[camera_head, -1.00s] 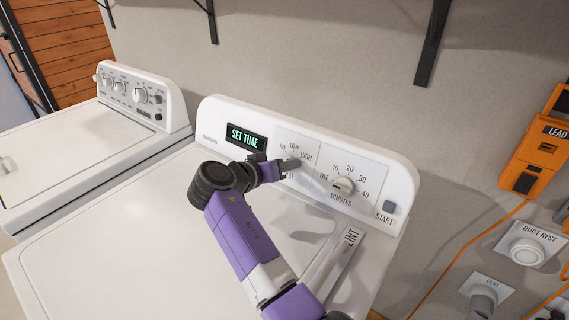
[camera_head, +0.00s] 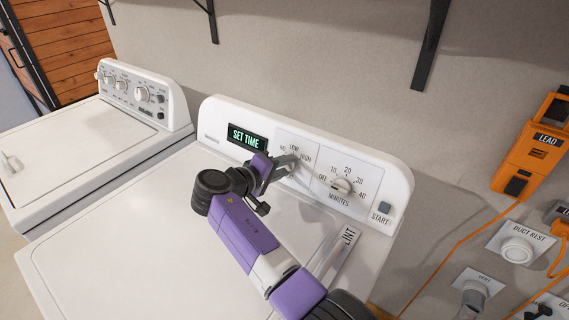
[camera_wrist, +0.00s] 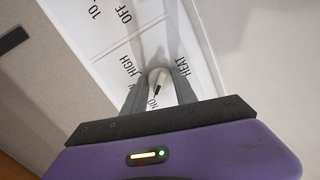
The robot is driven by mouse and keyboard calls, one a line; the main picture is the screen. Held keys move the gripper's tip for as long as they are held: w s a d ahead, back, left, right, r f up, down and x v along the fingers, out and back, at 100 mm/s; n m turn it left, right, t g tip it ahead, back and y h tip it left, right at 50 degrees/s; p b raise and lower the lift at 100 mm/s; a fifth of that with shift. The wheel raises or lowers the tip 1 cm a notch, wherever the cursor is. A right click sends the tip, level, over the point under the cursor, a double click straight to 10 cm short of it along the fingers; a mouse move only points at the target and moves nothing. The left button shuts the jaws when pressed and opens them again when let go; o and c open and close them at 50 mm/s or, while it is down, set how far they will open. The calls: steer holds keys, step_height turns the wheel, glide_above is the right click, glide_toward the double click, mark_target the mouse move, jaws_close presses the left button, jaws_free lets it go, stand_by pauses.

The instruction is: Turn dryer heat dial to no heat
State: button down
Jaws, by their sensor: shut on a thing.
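The dryer (camera_head: 120,235) has a white back panel with a lit "SET TIME" display (camera_head: 247,137). My gripper (camera_head: 290,162) reaches the heat dial on that panel from the lower left and mostly hides it in the head view. In the wrist view, the white heat dial (camera_wrist: 160,79) sits between the two grey fingers, which are shut on it. A dark mark on the dial points toward the partly hidden "NO" label (camera_wrist: 153,103). "HIGH" and "HEAT" labels show on either side of the fingers.
The minutes dial (camera_head: 341,186) and the start button (camera_head: 384,208) are to the right of the heat dial. A washer (camera_head: 85,135) stands at left. The wall behind carries shelf brackets (camera_head: 430,45) and an orange device (camera_head: 530,150).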

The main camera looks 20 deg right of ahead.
steer(key=shift+n, duration=0.5)
steer(key=shift+a, duration=0.1)
steer(key=c, duration=1)
jaws_free()
steer(key=shift+o, duration=0.2)
steer(key=v, duration=0.7)
steer(key=shift+s+a+b, duration=0.2)
steer(key=shift+a+b, duration=0.1)
steer(key=shift+b, duration=0.1)
